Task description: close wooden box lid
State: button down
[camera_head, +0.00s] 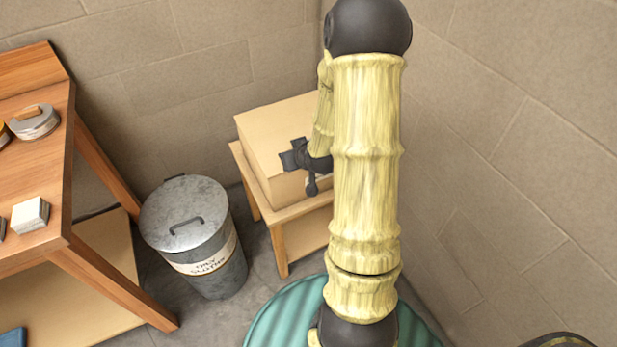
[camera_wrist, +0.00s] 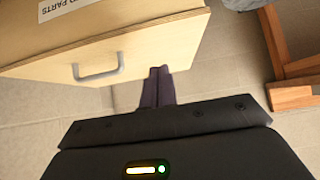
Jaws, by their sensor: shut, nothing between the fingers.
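The pale wooden box (camera_head: 262,130) stands in the corner. Its top looks flat and down, with no gap that I can make out, though my arm hides its right side. In the wrist view the box's label wall (camera_wrist: 120,15) shows upside down, and the lid panel (camera_wrist: 150,52) carries a grey handle (camera_wrist: 98,72). My gripper (camera_wrist: 158,72) is shut and empty, its dark fingertips together at the lid panel's edge, to the right of the handle. I cannot tell whether they touch it. In the head view my gripper (camera_head: 290,158) is at the box's front edge.
The box rests on a small wooden stand (camera_head: 283,240). A metal bin (camera_head: 190,225) with a handled lid stands to its left. A wooden workbench (camera_head: 50,190) is at the far left, with a tin (camera_head: 35,122) on it. Block walls close in behind and on the right.

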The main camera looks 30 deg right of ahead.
jog(key=s+b, duration=0.1)
jog(key=s+f+b, duration=0.1)
jog(key=s, duration=0.1)
jog(key=s+f+b, duration=0.1)
jog(key=shift+s+a+f, duration=0.1)
jog(key=shift+s+a, duration=0.05)
jog(key=shift+s+f+b, duration=0.2)
jog(key=shift+s+b, duration=0.55)
jog(key=shift+b, duration=1.35)
jog(key=shift+s+f+b, duration=0.15)
jog(key=shift+s+b, duration=0.55)
jog(key=shift+b, duration=1.4)
jog(key=shift+s+f+b, duration=0.2)
jog(key=shift+s+b, duration=0.55)
jog(key=shift+b, duration=1.35)
jog(key=shift+a, duration=0.15)
